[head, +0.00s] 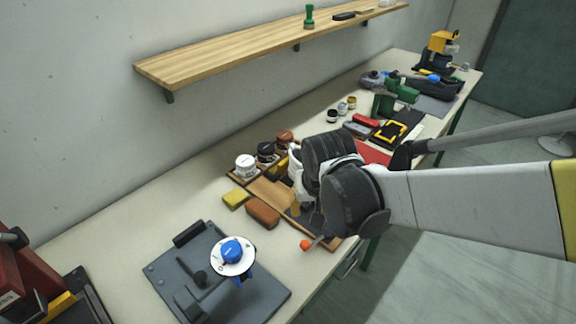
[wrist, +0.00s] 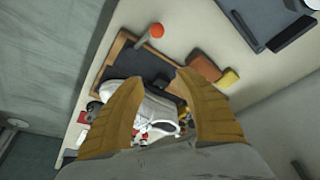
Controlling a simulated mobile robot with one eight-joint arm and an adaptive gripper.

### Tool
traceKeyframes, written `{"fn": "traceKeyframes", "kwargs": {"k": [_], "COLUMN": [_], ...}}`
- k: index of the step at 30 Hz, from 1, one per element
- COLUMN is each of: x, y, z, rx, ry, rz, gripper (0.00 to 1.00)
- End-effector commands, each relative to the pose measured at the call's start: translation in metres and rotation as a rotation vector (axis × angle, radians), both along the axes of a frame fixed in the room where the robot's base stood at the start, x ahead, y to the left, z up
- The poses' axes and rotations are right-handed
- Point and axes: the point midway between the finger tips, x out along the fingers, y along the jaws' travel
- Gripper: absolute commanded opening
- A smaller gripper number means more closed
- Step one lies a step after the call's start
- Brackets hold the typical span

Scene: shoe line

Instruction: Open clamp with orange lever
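The orange ball of the lever (head: 305,245) shows at the front edge of a wood-rimmed board, on a short stem, in the head view. It also shows at the top of the wrist view (wrist: 156,30). The clamp body cannot be made out. A white shoe (wrist: 155,112) lies on the board's dark surface and shows between my fingers; my arm mostly hides it in the head view. My gripper (wrist: 160,78) is open, its two yellow fingers apart above the board and shoe, with the orange ball beyond the fingertips. In the head view my wrist hides most of the gripper.
A brown block (head: 262,213) and a yellow block (head: 236,198) lie left of the board, with several jars (head: 245,166) behind. A grey plate with a blue-knobbed dial (head: 232,251) is at the front left. A wooden shelf (head: 270,45) runs along the wall.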

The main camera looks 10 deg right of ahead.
Motion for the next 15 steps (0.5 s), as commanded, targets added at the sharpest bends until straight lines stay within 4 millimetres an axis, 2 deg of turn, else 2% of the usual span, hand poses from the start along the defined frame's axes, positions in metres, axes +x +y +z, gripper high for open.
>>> {"fn": "traceKeyframes", "kwargs": {"k": [2, 5, 12, 15], "x": [0.000, -0.002, -0.010, -0.013], "y": [0.001, 0.002, 0.007, 0.009], "z": [-0.001, -0.006, -0.015, -0.017], "rx": [0.038, 0.119, 0.285, 0.311], "ry": [0.019, 0.065, 0.187, 0.213], "rz": [-0.105, -0.357, -1.155, -1.425], "gripper": [0.46, 0.46, 0.46, 0.46]}}
